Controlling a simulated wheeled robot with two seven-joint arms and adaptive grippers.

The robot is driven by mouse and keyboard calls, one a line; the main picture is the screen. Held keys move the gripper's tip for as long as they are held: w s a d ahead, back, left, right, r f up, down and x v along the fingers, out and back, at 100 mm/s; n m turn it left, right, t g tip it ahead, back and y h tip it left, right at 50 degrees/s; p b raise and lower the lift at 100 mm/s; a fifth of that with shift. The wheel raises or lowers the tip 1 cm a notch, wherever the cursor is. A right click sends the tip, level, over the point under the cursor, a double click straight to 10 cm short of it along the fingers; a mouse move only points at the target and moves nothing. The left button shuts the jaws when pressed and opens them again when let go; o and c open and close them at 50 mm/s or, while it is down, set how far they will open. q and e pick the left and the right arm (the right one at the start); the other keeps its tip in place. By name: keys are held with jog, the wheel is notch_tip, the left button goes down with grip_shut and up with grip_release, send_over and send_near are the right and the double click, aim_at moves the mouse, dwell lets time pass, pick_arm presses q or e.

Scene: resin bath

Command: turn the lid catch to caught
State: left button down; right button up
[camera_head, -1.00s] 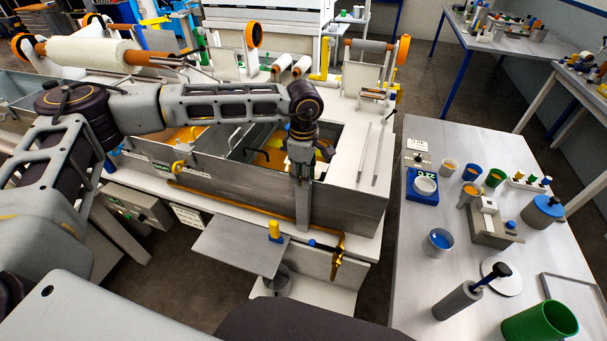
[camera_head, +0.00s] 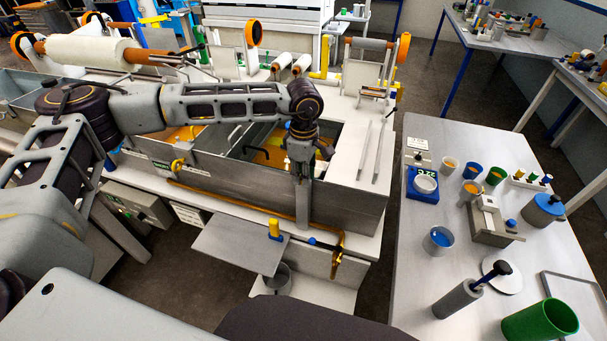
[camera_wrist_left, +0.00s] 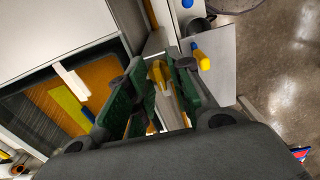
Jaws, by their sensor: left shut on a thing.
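My left gripper (camera_head: 302,195) points down at the front wall of the grey resin bath (camera_head: 345,205), near its right end. In the left wrist view its green fingers (camera_wrist_left: 155,95) are closed around a small yellow part (camera_wrist_left: 158,72), which seems to be the lid catch. The fingers hide much of it, so I cannot tell which way it is turned. In the head view the gripper covers this part. Another yellow fitting (camera_head: 178,164) sits on the bath front further left. My right gripper is not in view.
A grey shelf (camera_head: 240,243) and a yellow-topped knob (camera_head: 274,229) stand out below the bath front, with a brass pipe (camera_head: 338,250) beside them. A side table (camera_head: 410,260) with cups and tools is at right. Dark floor lies between.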

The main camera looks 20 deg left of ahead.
pick_arm(q)
jog(key=shift+f+m+b, duration=0.15)
jog(key=shift+m+b, duration=1.55)
jog(key=shift+b, duration=0.2)
jog(key=m+b, duration=0.4)
jog(key=shift+m, duration=0.4)
jog(key=shift+m+b, duration=0.4)
jog(key=shift+b, duration=0.1)
jog(key=shift+m+b, duration=0.55)
jog(key=shift+m, duration=0.15)
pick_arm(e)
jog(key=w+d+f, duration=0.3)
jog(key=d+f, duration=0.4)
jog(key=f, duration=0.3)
pick_arm(q)
jog(key=m+b, duration=0.3)
jog(key=m, duration=0.2)
jog(key=shift+m+b, duration=0.65)
jog(key=shift+m, duration=0.55)
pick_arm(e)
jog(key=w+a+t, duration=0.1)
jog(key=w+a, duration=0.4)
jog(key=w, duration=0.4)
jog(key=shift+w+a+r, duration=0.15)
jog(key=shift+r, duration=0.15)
pick_arm(q)
jog(key=shift+r, duration=0.2)
